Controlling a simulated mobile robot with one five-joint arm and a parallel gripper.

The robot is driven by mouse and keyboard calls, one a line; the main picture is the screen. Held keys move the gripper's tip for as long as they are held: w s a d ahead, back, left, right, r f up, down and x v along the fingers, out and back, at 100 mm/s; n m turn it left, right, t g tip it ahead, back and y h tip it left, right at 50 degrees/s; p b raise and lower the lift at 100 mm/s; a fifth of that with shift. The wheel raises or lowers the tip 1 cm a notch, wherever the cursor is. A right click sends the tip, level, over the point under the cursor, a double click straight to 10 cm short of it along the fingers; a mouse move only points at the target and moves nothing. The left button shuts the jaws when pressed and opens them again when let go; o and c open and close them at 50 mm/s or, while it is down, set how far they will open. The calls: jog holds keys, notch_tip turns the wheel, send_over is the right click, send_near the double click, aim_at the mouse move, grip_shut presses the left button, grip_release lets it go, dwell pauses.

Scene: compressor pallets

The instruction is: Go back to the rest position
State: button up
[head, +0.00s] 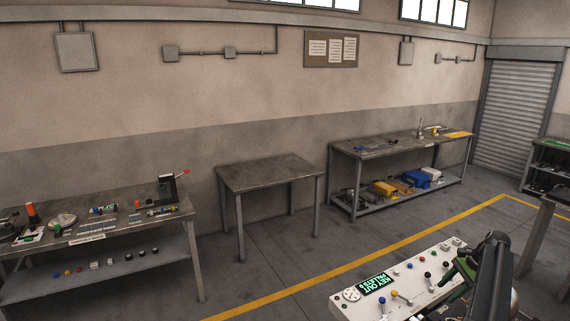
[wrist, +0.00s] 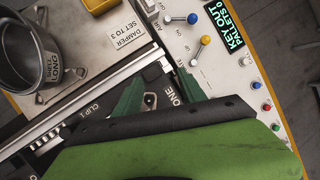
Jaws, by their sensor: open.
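My gripper (wrist: 160,88) shows in the wrist view as two green fingers spread apart, with a green and black body below them. It is open, and I see nothing held between the fingers. It is over a white control console (wrist: 215,75), near a dark slot and a metal rail (wrist: 85,105). In the head view my dark arm reaches over the right part of the same console (head: 345,301) and hides some of it. The console's display (head: 374,283) reads "KEY OUT PALLETS 0".
Blue (wrist: 193,18) and yellow (wrist: 205,40) knobbed levers stand close to my gripper. A dark metal cup (wrist: 25,50) sits at left. A cluttered bench (head: 190,212), a bare table (head: 265,172) and another bench (head: 345,150) line the wall. Open floor lies between them and the console.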

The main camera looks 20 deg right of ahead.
jog(key=w+a+n+g, duration=0.1)
jog(key=w+a+n, duration=0.1)
jog(key=w+a, duration=0.6)
jog(key=w+a+n+g, duration=0.1)
jog(key=w+a, duration=0.3)
jog(key=a, duration=0.7)
jog(key=w+a+f+n+g, duration=0.15)
jog(key=a+n, duration=0.25)
jog(key=a, duration=1.7)
jog(key=s+a+n+h, duration=0.1)
jog(key=s+a+n, duration=0.25)
jog(key=a, duration=0.65)
jog(key=s+a+n+h, duration=0.1)
jog(key=s+a+n, duration=0.3)
jog(key=a, duration=0.5)
jog(key=s+f+n+h, duration=0.1)
jog(key=s+n+h, duration=0.1)
jog(key=s+n, duration=0.3)
jog(key=shift+s+a+t, duration=0.2)
jog(key=shift+s+t, duration=0.15)
jog(key=shift+s, duration=0.8)
